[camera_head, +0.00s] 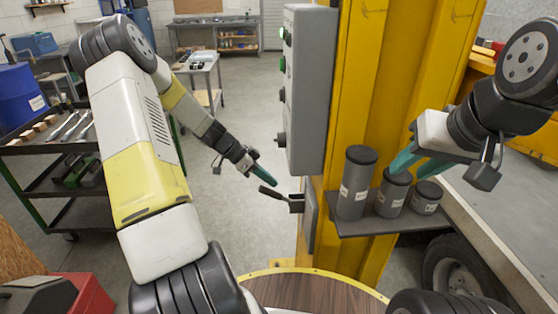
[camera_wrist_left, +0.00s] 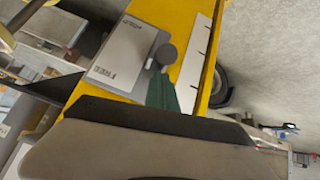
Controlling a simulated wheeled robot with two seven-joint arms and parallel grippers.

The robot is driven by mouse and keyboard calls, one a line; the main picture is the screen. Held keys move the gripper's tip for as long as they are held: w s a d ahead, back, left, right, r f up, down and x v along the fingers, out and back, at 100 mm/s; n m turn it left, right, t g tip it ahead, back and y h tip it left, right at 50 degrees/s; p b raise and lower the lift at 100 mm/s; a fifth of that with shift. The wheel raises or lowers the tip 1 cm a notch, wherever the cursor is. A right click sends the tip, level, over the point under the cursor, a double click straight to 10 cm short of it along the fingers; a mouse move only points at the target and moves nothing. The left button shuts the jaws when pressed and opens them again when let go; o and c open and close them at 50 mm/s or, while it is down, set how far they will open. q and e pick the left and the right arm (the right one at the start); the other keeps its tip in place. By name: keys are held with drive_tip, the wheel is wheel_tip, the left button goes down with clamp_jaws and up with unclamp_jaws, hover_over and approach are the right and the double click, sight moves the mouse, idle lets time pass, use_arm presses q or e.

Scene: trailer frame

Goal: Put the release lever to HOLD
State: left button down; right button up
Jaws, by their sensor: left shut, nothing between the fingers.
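The release lever (camera_head: 270,192) is a dark handle on a small bracket low on the yellow post's left side in the head view. Its handle points left and slightly up from the bracket. My left gripper (camera_head: 262,175) is shut and empty, with its green fingertips just above the lever's end. In the left wrist view the green fingers (camera_wrist_left: 162,94) show close below a round dark knob (camera_wrist_left: 166,54), which looks like the lever's; I cannot tell whether they touch.
A grey control box (camera_head: 308,90) is on the yellow post (camera_head: 358,75) above the lever. Several dark canisters (camera_head: 357,180) stand on a small shelf (camera_head: 375,225) to the right. A round wooden top (camera_head: 315,292) is in front. Open floor (camera_head: 225,215) lies left of the lever.

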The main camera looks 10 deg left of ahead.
use_arm(q)
drive_tip(key=shift+s+a+f, duration=0.15)
drive_tip(key=shift+a+f, duration=0.05)
drive_tip(key=shift+f, duration=0.15)
